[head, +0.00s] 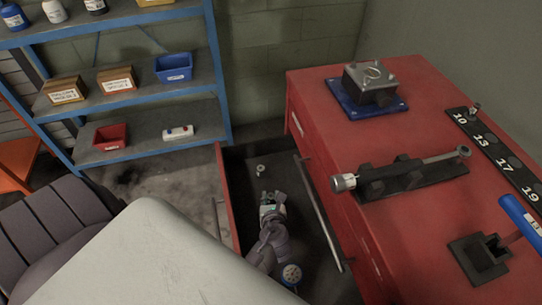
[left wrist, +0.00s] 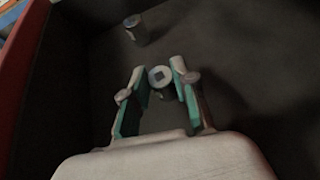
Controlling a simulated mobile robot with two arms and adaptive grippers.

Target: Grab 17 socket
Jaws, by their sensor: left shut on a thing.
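My left gripper (head: 270,203) is down inside the open drawer. In the left wrist view its fingers (left wrist: 160,85) are shut on a metal socket (left wrist: 161,77), whose square drive hole faces the camera. A second socket (left wrist: 134,28) stands on the drawer floor beyond the fingertips, apart from them; it also shows in the head view (head: 260,169). No size marking can be read on either socket. The black socket rail (head: 497,152) on the red cabinet is labelled 10, 13, 17 and 19. My right gripper is not in view.
The drawer (head: 219,180) of the red cabinet (head: 310,85) is pulled out, with walls close around my left arm. A ratchet in a black holder (head: 430,178) and a blue-based block (head: 372,88) sit on the cabinet. Blue shelving (head: 140,95) stands left.

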